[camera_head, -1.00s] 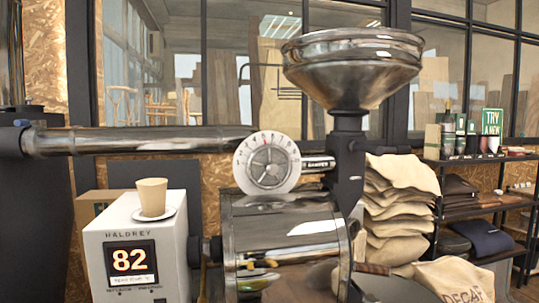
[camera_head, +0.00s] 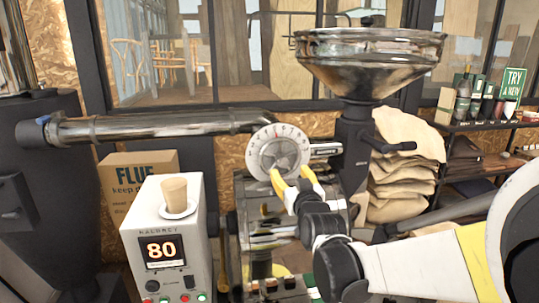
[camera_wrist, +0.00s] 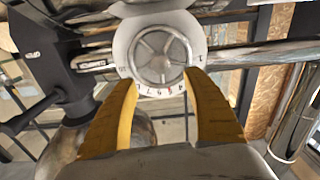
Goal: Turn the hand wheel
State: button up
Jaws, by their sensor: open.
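The hand wheel (camera_head: 282,152) is a small grey spoked wheel on a round pale dial plate with marks around its rim, at the front of the roaster below the funnel hopper. It also shows in the wrist view, where the wheel (camera_wrist: 160,57) faces me at the top middle. My gripper (camera_head: 291,172) has yellow fingers and reaches up to the lower edge of the dial. In the wrist view its fingers (camera_wrist: 160,80) are spread, with the tips on either side of the wheel's lower part. I cannot tell whether they touch it.
The steel hopper (camera_head: 368,62) rises above right, and a steel pipe (camera_head: 150,127) runs left. A black side handle (camera_head: 392,147) is right of the wheel. A white control box (camera_head: 165,240) reading 80, topped by a cup (camera_head: 175,190), stands left. Sacks (camera_head: 400,180) are piled right.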

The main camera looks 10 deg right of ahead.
aim_at(283, 163)
jog(key=w, duration=0.9)
jog(key=shift+w+f, duration=0.1)
jog(key=shift+w, duration=0.1)
grip_shut()
